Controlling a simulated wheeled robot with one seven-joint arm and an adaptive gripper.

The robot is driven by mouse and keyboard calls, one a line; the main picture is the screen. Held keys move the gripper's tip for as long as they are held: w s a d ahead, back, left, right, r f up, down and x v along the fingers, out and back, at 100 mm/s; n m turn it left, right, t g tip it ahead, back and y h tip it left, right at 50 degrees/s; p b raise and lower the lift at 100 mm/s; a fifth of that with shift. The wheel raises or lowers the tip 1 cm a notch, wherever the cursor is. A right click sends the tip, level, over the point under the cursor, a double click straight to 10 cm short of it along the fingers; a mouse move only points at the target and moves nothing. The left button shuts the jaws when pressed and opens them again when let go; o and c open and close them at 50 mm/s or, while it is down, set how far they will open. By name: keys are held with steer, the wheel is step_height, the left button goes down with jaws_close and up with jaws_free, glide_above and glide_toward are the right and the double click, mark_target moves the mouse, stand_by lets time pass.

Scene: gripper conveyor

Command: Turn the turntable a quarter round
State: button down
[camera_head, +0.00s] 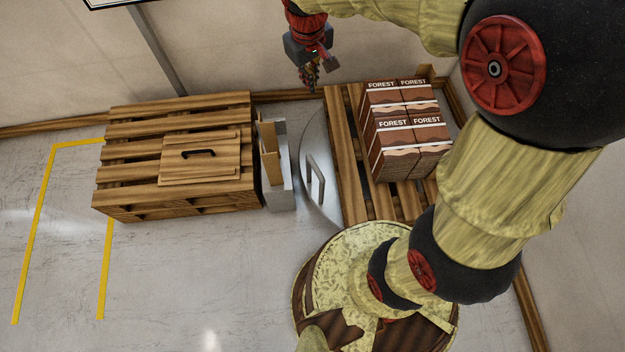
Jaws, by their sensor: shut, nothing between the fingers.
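The turntable is a flat grey metal disc (312,140); only its left part shows, curving out from under a wooden pallet (352,195). A grey bar handle (315,181) stands on this visible part. Several brown and white FOREST cartons (397,163) are stacked on the pallet. The disc's right and near sides are hidden by the pallet and my arm. My gripper (311,87) is at the top middle, shut and empty, pointing down. In the picture it is above the handle and apart from it, near the disc's far edge.
A wooden pallet stack (122,172) stands at left, bearing a wooden panel (185,170) with a black handle. A grey upright piece with a wooden board (279,180) stands between it and the disc. A wall runs behind. Yellow lines (35,220) mark clear floor at left.

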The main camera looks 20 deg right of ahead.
steer(key=w+a+f+n+g, duration=0.1)
steer(key=w+a+f+g, duration=0.1)
steer(key=w+f, duration=0.7)
step_height(320, 180, down, 37)
steer(key=s+a+n+g+h+p, duration=0.2)
steer(key=n+g, duration=0.1)
steer(key=n, duration=0.1)
steer(key=shift+a+n, duration=0.15)
steer(key=shift+n, duration=0.15)
steer(key=shift+s+f, duration=0.15)
steer(key=shift+f, duration=0.05)
steer(key=b+x, duration=0.5)
steer(key=x, duration=1.4)
steer(key=shift+d+f, duration=0.35)
steer(key=shift+s, duration=0.1)
